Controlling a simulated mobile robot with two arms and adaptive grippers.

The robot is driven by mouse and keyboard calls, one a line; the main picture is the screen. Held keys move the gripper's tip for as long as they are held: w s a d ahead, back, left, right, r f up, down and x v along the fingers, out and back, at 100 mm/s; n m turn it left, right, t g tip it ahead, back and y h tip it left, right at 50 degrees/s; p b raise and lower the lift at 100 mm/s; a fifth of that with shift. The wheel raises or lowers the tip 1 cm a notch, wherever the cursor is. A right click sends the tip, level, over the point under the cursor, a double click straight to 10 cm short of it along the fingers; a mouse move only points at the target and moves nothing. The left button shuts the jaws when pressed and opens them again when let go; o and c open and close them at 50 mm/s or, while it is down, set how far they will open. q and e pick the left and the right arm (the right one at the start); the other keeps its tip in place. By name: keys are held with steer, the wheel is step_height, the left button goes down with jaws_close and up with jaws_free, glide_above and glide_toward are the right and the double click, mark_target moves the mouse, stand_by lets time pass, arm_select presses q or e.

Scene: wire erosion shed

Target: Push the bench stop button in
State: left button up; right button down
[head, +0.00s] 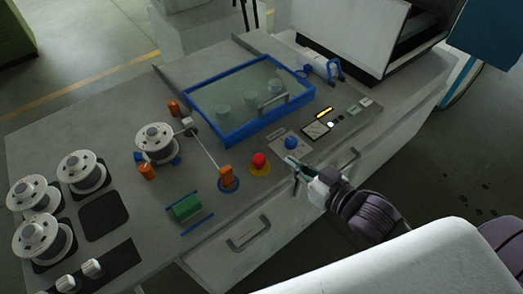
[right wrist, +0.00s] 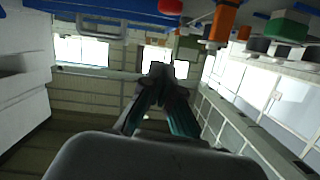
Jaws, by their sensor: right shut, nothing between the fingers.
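The bench stop button (head: 260,159) is a red mushroom head on a yellow base on the grey bench top, in the middle of the head view. It also shows at the top edge of the right wrist view (right wrist: 170,6), where the picture looks upside down. My right gripper (head: 291,161) is shut and empty. Its tips are a little to the right of the button, apart from it, near the bench's front edge. In the right wrist view the closed fingertips (right wrist: 160,72) point forward. My left gripper is in neither view.
A blue knob (head: 292,142) is close beside my right gripper. An orange post (head: 226,176) and a green roller (head: 186,207) are left of the button. A blue-framed clear cover (head: 235,128) lies behind it. Drawer handles (head: 249,233) stick out from the front.

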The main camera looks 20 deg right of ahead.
steer(key=p, duration=0.3)
glide_above(259, 163)
steer(key=d, duration=0.2)
step_height(259, 163, down, 2)
step_height(259, 163, down, 3)
steer(key=shift+r, duration=0.15)
steer(key=shift+s+a+f+p, duration=0.1)
steer(key=shift+s+f+p, duration=0.05)
steer(key=shift+f, duration=0.3)
steer(key=shift+s+a+f+p, duration=0.1)
steer(key=shift+f+p, duration=0.05)
steer(key=shift+f, duration=0.25)
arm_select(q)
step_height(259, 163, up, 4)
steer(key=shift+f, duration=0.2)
arm_select(e)
steer(key=shift+f, duration=0.1)
